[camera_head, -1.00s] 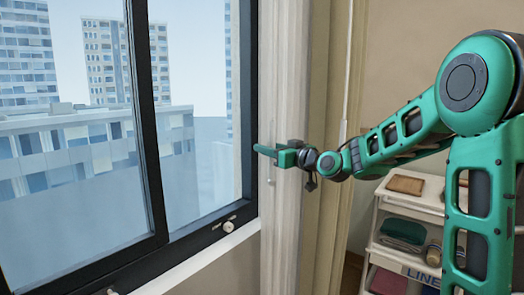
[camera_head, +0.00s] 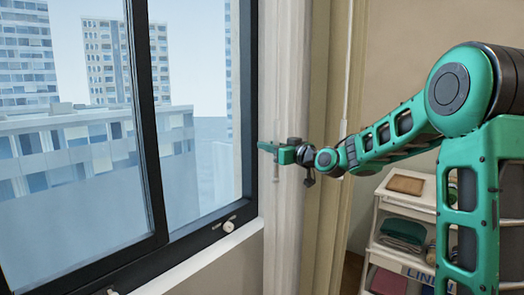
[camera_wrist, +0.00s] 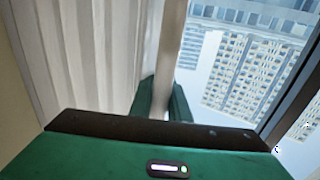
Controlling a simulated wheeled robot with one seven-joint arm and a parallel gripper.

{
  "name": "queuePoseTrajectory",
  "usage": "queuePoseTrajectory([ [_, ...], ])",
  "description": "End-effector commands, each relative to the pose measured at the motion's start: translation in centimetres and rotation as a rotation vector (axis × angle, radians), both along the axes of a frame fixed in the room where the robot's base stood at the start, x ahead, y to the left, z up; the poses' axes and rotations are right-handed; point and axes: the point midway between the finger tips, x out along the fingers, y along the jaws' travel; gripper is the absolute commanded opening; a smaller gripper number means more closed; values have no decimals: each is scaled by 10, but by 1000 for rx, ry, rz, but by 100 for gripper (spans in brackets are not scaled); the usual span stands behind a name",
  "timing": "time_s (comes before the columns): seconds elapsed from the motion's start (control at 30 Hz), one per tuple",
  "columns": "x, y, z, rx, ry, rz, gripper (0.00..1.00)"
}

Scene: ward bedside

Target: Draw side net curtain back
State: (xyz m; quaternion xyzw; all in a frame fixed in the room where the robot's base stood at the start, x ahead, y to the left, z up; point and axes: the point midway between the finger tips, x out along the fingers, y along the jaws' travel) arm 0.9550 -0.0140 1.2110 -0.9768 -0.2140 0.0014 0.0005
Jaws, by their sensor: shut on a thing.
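The pale net curtain (camera_head: 284,80) hangs gathered in a narrow upright bunch at the right side of the window. In the wrist view its pleats (camera_wrist: 75,50) fill the left part, and a pale edge strip (camera_wrist: 171,45) runs down between my fingers. My gripper (camera_head: 270,149) is at the curtain at about mid-height in the head view, its green fingertips reaching to the curtain's window side. In the wrist view my gripper (camera_wrist: 163,100) is shut on that strip. The curtain's top and lower end are out of view.
A dark-framed window (camera_head: 145,120) with a pale sill (camera_head: 205,262) is on the left. A beige drape (camera_head: 325,90) hangs right of the net curtain. A white linen trolley (camera_head: 405,262) with folded things stands at the lower right, behind my arm.

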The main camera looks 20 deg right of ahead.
Motion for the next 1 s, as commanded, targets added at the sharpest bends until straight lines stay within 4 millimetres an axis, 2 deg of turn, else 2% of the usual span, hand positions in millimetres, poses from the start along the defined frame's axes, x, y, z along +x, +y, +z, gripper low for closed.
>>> queuePoseTrajectory([
  [0.1, 19, -26, 0, 2, -2, -2, 0],
  [0.3, 40, -54, 1, 2, -4, 0, 0],
  [0.67, 44, -63, 2, -2, -6, -5, 0],
  [0.7, 45, -63, 2, -2, -8, -6, 18],
  [0.77, 44, -63, 2, -2, -8, -6, 33],
  [1.0, 44, -62, 1, -1, -4, -3, 35],
])
